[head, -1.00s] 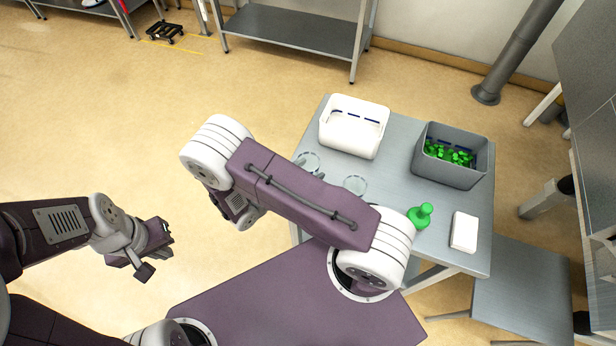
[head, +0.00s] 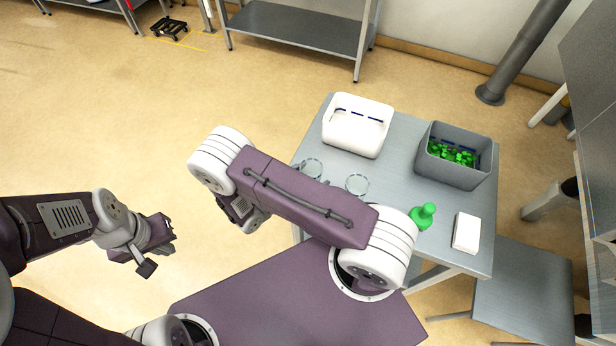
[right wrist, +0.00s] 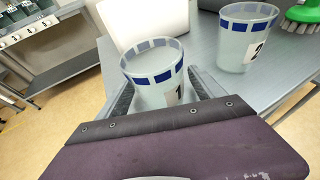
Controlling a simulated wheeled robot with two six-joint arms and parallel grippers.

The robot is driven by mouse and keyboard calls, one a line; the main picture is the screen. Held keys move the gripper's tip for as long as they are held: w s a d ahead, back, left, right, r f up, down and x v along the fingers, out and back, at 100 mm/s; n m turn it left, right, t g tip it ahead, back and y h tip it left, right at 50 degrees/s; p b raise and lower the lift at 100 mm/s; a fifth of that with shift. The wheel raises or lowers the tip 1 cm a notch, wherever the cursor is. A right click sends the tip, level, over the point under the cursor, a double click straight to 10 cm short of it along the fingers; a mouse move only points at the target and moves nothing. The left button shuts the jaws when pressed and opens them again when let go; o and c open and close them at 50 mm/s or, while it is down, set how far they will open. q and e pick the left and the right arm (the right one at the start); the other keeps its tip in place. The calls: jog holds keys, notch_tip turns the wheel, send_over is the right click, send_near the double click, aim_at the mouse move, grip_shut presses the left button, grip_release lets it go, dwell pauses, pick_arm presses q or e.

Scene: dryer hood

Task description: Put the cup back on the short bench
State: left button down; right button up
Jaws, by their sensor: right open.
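A clear cup marked 1 (right wrist: 155,78), with blue squares round its rim, stands upright between the fingers of my right gripper (right wrist: 163,92). The gripper is open around it; whether a finger touches it I cannot tell. A like cup marked 2 (right wrist: 246,38) stands apart to the right. My left gripper (head: 160,250) is open and empty over the floor at left. A lower grey bench (head: 525,300) is at right.
On the grey bench stand a white bin (head: 355,130), a grey bin (head: 455,155) with green pieces, a green brush (head: 424,216) and a white block (head: 466,232). A shelf rack (head: 300,28) is at the back.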

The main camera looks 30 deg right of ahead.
jog(key=b+v, duration=0.2)
jog(key=v, duration=0.9)
jog(key=s+d+r+m+g+y, duration=0.1)
jog(key=s+d+r+m+y, duration=0.1)
jog(key=m+y, duration=0.4)
jog(key=s+d+r+m+g+y, duration=0.2)
jog(key=r+m+y, duration=0.3)
jog(key=m, duration=1.1)
jog(key=shift+s+d+y, duration=0.4)
jog(key=shift+d+y, duration=0.05)
jog(key=shift+y, duration=0.75)
jog(key=shift+s, duration=0.1)
